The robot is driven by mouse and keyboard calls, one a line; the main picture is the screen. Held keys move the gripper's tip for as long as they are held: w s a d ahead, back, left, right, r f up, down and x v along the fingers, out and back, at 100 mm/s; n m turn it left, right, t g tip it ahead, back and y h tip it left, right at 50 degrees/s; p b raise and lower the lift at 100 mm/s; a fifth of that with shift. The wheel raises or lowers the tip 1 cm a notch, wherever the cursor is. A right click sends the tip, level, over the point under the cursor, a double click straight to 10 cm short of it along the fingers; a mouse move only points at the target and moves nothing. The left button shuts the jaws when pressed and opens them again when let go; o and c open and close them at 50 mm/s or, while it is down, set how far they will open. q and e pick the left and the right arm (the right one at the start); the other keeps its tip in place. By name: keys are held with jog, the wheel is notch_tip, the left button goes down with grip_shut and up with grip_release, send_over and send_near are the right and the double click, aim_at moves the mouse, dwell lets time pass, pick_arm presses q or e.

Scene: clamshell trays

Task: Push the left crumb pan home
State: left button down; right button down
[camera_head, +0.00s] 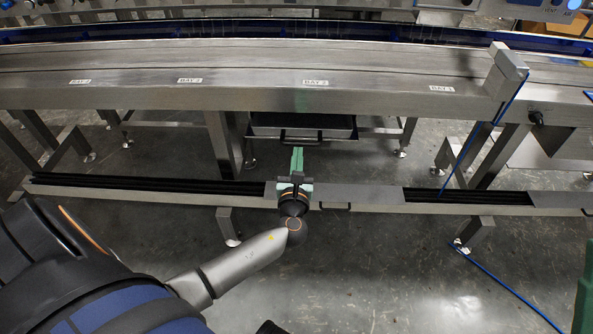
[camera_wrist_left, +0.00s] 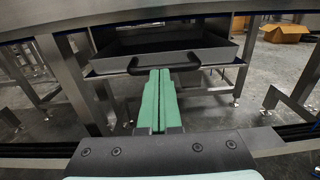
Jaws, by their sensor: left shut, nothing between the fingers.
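The crumb pan (camera_head: 300,120) is a dark grey, shallow pan under the conveyor frame, with a black bar handle on its front. In the left wrist view the pan (camera_wrist_left: 205,48) shows its open top, and its front sticks out toward me. My left gripper (camera_head: 297,152) has green fingers, shut with nothing between them, pointing at the pan's front. In the left wrist view the fingertips (camera_wrist_left: 158,74) are at the middle of the black handle (camera_wrist_left: 163,64); I cannot tell whether they touch it. A green part at the right edge of the head view seems to be my right gripper (camera_head: 583,305), mostly cut off.
A low steel rail (camera_head: 365,196) with black strips runs across in front of the pan, below my left gripper. Steel legs (camera_head: 222,140) stand to the pan's left. A blue cable (camera_head: 510,285) trails over the floor at right. A cardboard box (camera_wrist_left: 284,33) lies behind.

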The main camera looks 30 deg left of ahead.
aim_at(299, 143)
pick_arm(q)
jog(key=shift+w+a, duration=0.3)
jog(key=shift+w, duration=0.15)
pick_arm(e)
jog(key=shift+f, duration=0.2)
pick_arm(q)
jog(key=shift+b+x, duration=0.35)
jog(key=shift+x, duration=1.5)
pick_arm(e)
jog(key=shift+a+f, duration=0.1)
jog(key=shift+f, duration=0.2)
pick_arm(q)
jog(key=shift+s, duration=0.1)
